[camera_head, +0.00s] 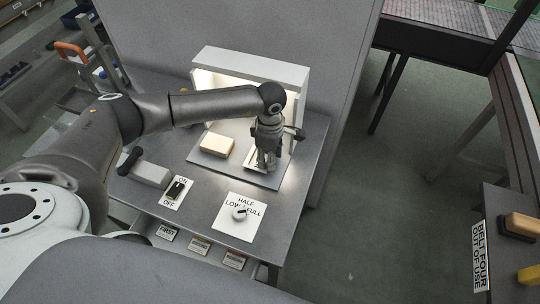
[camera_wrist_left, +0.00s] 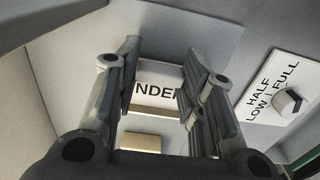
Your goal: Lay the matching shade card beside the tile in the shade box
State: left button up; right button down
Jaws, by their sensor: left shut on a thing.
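The shade box (camera_head: 250,62) is a white, lit, open-fronted box at the back of the grey table. The tile (camera_head: 217,144), a cream block, lies on its grey floor. My left gripper (camera_head: 265,164) is to the right of the tile, low over the box floor. It is shut on a pale shade card (camera_head: 252,161), which is partly hidden by the fingers. In the left wrist view the card (camera_wrist_left: 158,74) shows between the fingers (camera_wrist_left: 160,62), with the letters "NDE" readable and the rest covered. I cannot tell whether it touches the floor. My right gripper is not in view.
In front of the box are an ON/OFF switch (camera_head: 177,189) and a LOW/HALF/FULL dial (camera_head: 239,212). A "BELT FOUR OUT OF USE" sign (camera_head: 480,255) is at far right. The table right of the dial is clear.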

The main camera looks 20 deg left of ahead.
pick_arm(q)
jog(key=shift+f, duration=0.5)
jog(key=shift+f, duration=0.1)
jog(key=o, duration=0.8)
jog(key=shift+r, duration=0.3)
jog(key=shift+r+b, duration=1.15)
jog(key=shift+r, duration=4.7)
